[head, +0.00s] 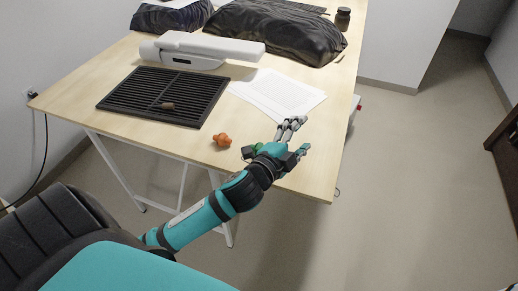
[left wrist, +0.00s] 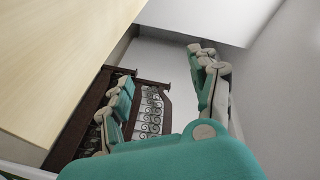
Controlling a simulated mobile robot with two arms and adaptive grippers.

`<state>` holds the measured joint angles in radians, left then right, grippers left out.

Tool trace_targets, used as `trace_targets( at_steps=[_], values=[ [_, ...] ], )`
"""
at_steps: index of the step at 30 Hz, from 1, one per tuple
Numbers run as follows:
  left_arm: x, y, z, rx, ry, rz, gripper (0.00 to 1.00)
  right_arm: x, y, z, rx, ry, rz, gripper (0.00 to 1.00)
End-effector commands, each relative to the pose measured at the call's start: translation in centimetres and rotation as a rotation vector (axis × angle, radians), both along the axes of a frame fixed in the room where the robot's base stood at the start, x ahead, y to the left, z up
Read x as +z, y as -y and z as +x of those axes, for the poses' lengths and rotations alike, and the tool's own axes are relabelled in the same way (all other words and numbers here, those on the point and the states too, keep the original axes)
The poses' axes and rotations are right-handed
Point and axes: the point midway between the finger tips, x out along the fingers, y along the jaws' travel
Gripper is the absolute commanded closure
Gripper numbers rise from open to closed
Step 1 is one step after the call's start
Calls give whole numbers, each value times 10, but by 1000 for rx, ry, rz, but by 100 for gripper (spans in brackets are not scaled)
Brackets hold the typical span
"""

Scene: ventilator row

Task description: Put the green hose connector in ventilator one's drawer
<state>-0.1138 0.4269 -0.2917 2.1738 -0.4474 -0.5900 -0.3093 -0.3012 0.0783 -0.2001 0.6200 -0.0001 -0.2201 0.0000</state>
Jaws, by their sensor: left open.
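My left gripper (head: 299,137) is open above the right front part of the wooden table, its fingers pointing to the right edge. In the left wrist view its teal and grey fingers (left wrist: 163,72) are spread with nothing visible between them. A small green patch (head: 257,146) shows right beside the gripper in the head view. It may be the green hose connector, but it is mostly hidden by the hand and I cannot tell whether they touch. No ventilator or drawer can be made out. My right gripper is not in view.
On the table (head: 130,55) lie an orange fitting (head: 222,140), a black slatted grille (head: 150,97) with a small brown piece (head: 167,106), white paper (head: 280,92), a long white device (head: 200,48) and dark bags (head: 280,30). Open floor (head: 410,180) lies to the right.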

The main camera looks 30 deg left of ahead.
Motion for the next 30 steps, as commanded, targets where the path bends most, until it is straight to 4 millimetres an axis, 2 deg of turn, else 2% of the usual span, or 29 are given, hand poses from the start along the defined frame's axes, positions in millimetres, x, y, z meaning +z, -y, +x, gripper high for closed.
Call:
trace_targets(
  at_steps=[1, 3, 6, 9, 11, 13, 14, 17, 20, 21, 24, 27, 30],
  values=[
    [28, 9, 15, -73, 123, 118, 38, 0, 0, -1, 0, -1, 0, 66],
    [63, 28, 29, -190, 304, 309, 38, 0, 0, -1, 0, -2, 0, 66],
    [100, 58, 35, -372, 552, 610, 38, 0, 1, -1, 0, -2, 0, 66],
    [112, 81, 32, -566, 763, 925, 38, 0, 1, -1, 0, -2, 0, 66],
    [108, 86, 28, -689, 866, 1118, 38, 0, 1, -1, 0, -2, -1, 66],
    [97, 81, 25, -842, 959, 1338, 38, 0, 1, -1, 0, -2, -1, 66],
    [90, 74, 24, -912, 988, 1431, 38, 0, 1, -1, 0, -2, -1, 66],
    [66, 35, 22, -1165, 1033, 1720, 38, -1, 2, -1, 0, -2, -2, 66],
    [49, -28, 19, -1435, 996, 1946, 38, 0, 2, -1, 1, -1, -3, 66],
    [46, -55, 16, -1539, 963, 2010, 38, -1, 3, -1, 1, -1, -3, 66],
    [45, -117, 5, -1764, 860, 2105, 38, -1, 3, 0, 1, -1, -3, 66],
    [50, -160, -7, -1917, 772, 2133, 38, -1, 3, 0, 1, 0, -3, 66],
    [52, -181, -15, -1999, 723, 2133, 38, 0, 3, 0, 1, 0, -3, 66]
  ],
)
